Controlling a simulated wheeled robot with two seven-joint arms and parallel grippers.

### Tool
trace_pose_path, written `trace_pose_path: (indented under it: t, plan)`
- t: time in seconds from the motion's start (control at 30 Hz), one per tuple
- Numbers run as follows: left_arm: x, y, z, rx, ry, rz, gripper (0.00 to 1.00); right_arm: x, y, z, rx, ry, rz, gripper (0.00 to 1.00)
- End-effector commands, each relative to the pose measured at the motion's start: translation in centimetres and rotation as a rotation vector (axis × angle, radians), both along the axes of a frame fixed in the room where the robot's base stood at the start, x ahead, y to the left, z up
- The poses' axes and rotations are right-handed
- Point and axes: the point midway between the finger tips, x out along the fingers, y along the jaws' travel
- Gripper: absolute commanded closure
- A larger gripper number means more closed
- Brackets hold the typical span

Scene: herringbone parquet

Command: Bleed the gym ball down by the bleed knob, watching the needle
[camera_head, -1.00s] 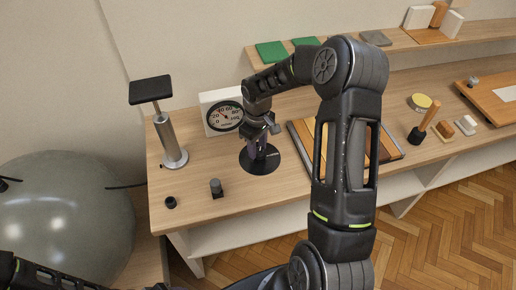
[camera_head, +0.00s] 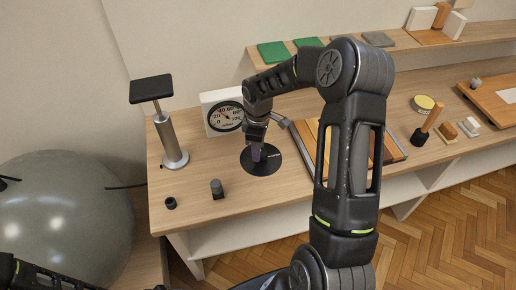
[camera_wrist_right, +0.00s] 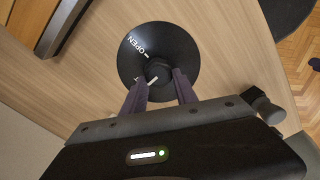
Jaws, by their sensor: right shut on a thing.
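The bleed knob (camera_wrist_right: 157,69) is a small black cap with a white pointer line, in the middle of a black disc (camera_wrist_right: 185,50) lettered OPEN. My right gripper (camera_wrist_right: 160,78) is shut on the knob, a finger on either side. In the head view this gripper (camera_head: 256,158) points down onto the disc (camera_head: 272,167) and hides the knob. The gauge (camera_head: 223,113), white with a round dial and a needle, stands behind it; its exact reading is too small to tell. The grey-green gym ball (camera_head: 65,215) sits at the left. My left gripper is out of view.
A pump-like silver post (camera_head: 172,140) with a black top stands left of the gauge. A small black ring (camera_head: 171,202) and a dark grey knob-like piece (camera_head: 217,189) lie near the front edge. A framed wooden panel (camera_head: 395,147) lies right of the disc.

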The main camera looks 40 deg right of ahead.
Motion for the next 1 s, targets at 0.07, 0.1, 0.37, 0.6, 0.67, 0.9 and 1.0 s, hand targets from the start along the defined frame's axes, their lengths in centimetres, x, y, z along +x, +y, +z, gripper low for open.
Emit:
trace_pose_path:
  t: [0.07, 0.1, 0.37, 0.6, 0.67, 0.9, 1.0]
  plan:
    - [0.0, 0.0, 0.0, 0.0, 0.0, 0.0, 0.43, 0.0, 0.0, 0.0, -0.001, -0.001, 0.003, 1.0]
    - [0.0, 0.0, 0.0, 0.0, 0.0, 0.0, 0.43, 0.0, 0.0, 0.0, -0.001, -0.001, 0.003, 1.0]
    - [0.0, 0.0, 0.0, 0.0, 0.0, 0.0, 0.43, 0.0, 0.0, 0.0, -0.001, -0.001, 0.001, 0.48]
    - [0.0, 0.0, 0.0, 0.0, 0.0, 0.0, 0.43, 0.0, 0.0, 0.0, -0.001, -0.001, 0.0, 0.43]
    - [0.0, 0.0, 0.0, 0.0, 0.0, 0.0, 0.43, 0.0, 0.0, 0.0, -0.001, -0.001, 0.0, 0.43]
    - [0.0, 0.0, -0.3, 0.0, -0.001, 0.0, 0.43, 0.1, 0.0, 1.7, -0.002, -0.004, -0.002, 0.43]
    - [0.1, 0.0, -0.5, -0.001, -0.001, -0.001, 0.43, 0.1, -0.1, 3.3, -0.002, -0.005, 0.0, 0.43]
